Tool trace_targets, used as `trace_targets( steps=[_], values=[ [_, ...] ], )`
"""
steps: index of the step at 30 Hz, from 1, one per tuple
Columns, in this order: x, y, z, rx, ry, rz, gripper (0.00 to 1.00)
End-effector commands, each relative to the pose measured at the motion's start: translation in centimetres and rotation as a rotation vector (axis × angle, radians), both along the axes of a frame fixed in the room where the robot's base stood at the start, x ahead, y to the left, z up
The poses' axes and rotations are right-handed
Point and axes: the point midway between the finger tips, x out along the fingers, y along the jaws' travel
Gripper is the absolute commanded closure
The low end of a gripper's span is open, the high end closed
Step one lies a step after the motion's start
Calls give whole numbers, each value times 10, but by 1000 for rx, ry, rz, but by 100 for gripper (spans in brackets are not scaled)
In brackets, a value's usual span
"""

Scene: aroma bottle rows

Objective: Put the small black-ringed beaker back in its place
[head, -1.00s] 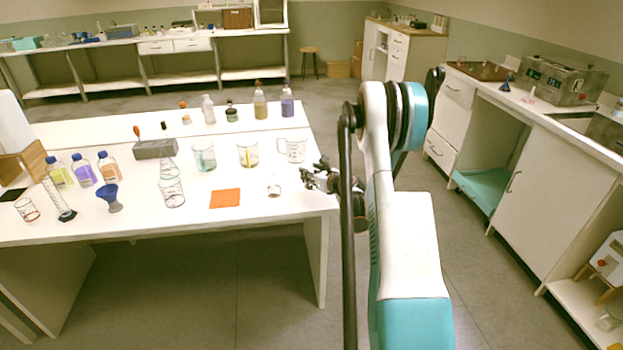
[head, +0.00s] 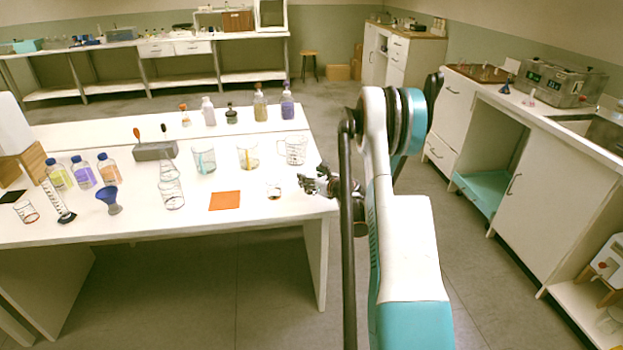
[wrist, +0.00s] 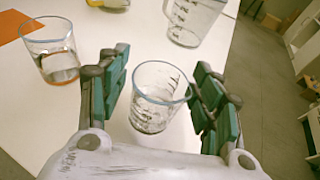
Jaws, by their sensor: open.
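A small clear beaker with dark markings and a dark band near its base (wrist: 157,97), apparently the black-ringed one, stands between the fingers of my gripper (wrist: 160,78). The gripper is open around it, with a finger on each side. In the head view my gripper (head: 318,182) is low at the table's right end and largely hides this beaker. A second small beaker (wrist: 50,50) with a brownish-orange base stands to the left, by the orange mat (wrist: 14,27); it also shows in the head view (head: 273,188).
A larger graduated beaker (wrist: 193,20) stands just beyond my gripper, also in the head view (head: 293,150). Two beakers with coloured rods (head: 204,158) (head: 248,155) stand to its left. The table's right edge is close to my gripper.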

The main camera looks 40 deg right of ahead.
Motion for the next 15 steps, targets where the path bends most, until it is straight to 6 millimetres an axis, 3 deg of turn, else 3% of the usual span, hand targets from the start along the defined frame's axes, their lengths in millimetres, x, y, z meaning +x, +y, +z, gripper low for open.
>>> trace_targets(
  steps=[15],
  values=[
    [-90,13,30,-1,0,-2,40]
  ],
)
